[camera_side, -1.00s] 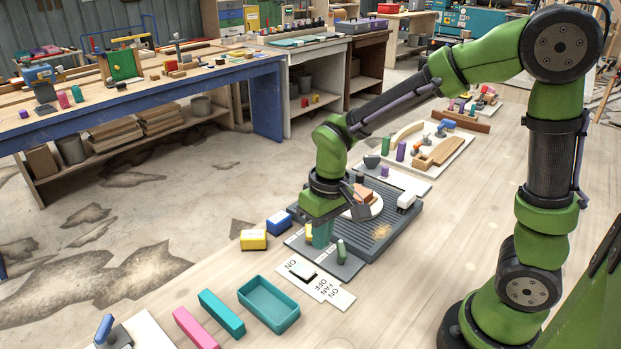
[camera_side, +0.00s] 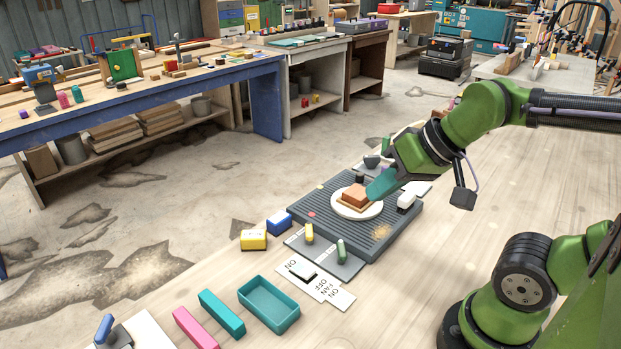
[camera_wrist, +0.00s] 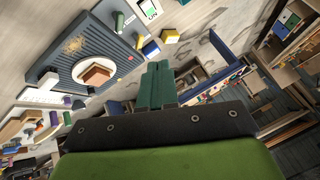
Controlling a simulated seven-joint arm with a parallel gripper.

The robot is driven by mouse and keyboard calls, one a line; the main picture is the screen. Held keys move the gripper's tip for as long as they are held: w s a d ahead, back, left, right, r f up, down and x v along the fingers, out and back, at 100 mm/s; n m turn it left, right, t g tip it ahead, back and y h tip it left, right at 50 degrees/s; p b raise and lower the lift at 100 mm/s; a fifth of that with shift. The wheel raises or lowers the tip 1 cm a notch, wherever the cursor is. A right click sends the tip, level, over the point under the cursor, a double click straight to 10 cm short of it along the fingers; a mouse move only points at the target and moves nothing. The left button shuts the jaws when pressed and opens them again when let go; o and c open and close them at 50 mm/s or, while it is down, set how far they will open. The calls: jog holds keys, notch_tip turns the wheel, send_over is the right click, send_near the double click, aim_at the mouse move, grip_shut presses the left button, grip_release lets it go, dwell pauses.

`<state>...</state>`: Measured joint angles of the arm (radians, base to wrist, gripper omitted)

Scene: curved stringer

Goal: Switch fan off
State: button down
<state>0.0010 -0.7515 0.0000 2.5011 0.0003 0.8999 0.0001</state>
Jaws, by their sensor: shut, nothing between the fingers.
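The fan switch (camera_side: 303,271) is a small rocker on a white plate in the side view. The plate (camera_side: 323,289) carries the words ON, FAN and OFF and lies on the table in front of the grey board with two levers. Part of a labelled plate (camera_wrist: 150,10) shows at the top of the wrist view. My gripper (camera_side: 379,187), with teal fingers, is in the air beside the white plate with the brown block, well away from the switch. Its fingers (camera_wrist: 157,84) are together and empty in the wrist view. I cannot tell which way the rocker is tipped.
A grey ribbed board (camera_side: 400,235) bears a round white dish (camera_side: 346,212) with a brown block (camera_side: 354,195). Yellow (camera_side: 309,232) and green (camera_side: 341,251) levers stand on the grey base. A teal tray (camera_side: 270,303) and a yellow block (camera_side: 253,240) lie nearby.

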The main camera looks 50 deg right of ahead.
jog(key=n+g+h, duration=0.2)
jog(key=n+g, duration=0.2)
send_over(307, 272)
jog(key=s, duration=0.2)
notch_tip(307, 272, down, 8)
jog(key=shift+s+f, duration=0.2)
jog(key=shift+g, duration=0.3)
jog(key=x, duration=0.8)
jog(key=s+x, duration=0.1)
jog(key=x, duration=0.4)
jog(key=shift+f, duration=0.5)
jog(key=shift+s, duration=0.1)
